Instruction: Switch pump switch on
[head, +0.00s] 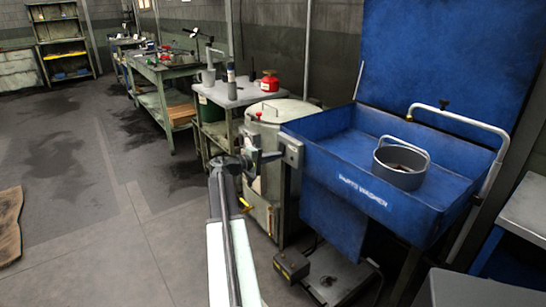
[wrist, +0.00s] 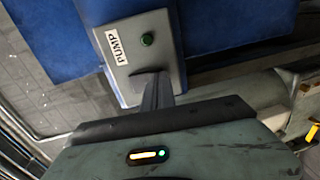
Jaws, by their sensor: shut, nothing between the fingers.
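In the head view the box (head: 292,152) sits on the left end of the blue parts washer (head: 340,165). My gripper (wrist: 157,78) is shut and empty, its fingertips at the lower part of the plate. A dark shape shows at the tips; I cannot tell whether it is the switch lever or shadow, nor whether they touch. In the head view my gripper (head: 276,156) is just left of the box.
A grey pot (head: 400,172) stands in the washer basin. A cream drum (head: 270,125) stands close behind my gripper. A small dark pedal box (head: 291,265) is on the floor below. A green workbench (head: 165,75) stands farther back. The floor to the left is open.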

